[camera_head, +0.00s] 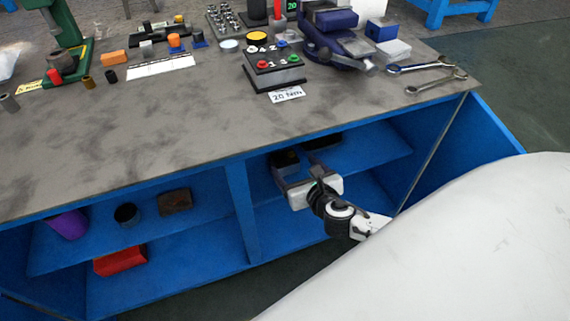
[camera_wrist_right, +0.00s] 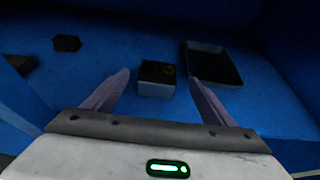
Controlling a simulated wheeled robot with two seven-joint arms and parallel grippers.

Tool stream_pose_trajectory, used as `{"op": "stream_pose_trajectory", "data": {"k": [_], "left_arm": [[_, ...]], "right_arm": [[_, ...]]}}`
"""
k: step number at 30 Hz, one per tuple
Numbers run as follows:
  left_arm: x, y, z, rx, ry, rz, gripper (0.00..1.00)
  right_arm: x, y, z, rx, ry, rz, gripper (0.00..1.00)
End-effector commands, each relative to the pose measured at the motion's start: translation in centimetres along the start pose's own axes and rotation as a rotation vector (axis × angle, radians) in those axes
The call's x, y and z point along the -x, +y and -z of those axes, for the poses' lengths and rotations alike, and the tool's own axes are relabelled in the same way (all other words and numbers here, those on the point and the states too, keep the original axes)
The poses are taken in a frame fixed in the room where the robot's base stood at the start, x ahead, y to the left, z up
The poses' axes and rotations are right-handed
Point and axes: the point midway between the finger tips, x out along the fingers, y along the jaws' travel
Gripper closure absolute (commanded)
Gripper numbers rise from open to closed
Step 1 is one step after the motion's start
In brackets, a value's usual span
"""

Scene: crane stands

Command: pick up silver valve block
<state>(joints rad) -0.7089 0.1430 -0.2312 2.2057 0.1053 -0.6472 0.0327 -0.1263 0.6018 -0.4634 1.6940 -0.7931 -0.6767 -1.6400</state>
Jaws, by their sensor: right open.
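The silver valve block (camera_wrist_right: 155,89) lies on the blue shelf in the right wrist view. It has a dark top and a pale grey front face. My right gripper (camera_head: 298,171) reaches into the upper right shelf bay of the bench. Its fingers are spread, with the block ahead and between their tips in the wrist view; no grip on it shows. In the head view a dark block (camera_head: 284,157) just beyond the fingers appears to be the same one, partly hidden by the gripper. My left gripper is not in view.
A dark tray (camera_wrist_right: 213,67) lies right of the block, close to the right finger. A small dark block (camera_wrist_right: 67,43) lies farther left. The blue divider (camera_head: 240,205) and the benchtop (camera_head: 150,140) bound the bay. A red box (camera_head: 120,261) sits lower left.

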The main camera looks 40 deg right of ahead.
Motion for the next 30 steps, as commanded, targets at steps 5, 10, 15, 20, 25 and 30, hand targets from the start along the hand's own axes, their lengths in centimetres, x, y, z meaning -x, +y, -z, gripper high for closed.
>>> {"op": "stream_pose_trajectory", "data": {"k": [5, 10, 15, 20, 25, 30], "left_arm": [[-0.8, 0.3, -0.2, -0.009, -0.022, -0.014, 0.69], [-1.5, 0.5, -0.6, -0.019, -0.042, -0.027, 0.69], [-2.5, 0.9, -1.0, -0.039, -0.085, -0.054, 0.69], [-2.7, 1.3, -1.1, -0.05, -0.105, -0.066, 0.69], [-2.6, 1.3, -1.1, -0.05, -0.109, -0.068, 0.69], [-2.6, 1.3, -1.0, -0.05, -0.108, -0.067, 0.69]], "right_arm": [[-2.2, 0.1, 0.2, -0.004, 0.001, 0.0, 0.22], [-3.7, 0.2, 0.5, -0.006, 0.001, 0.0, 0.22], [-6.4, 0.3, 0.6, -0.007, 0.0, 0.001, 0.22], [-7.5, 0.3, 0.5, -0.007, 0.002, -0.001, 0.22], [-7.6, 0.3, 0.4, -0.007, 0.003, -0.002, 0.22], [-7.5, 0.3, 0.4, -0.007, 0.003, -0.001, 0.42]]}}
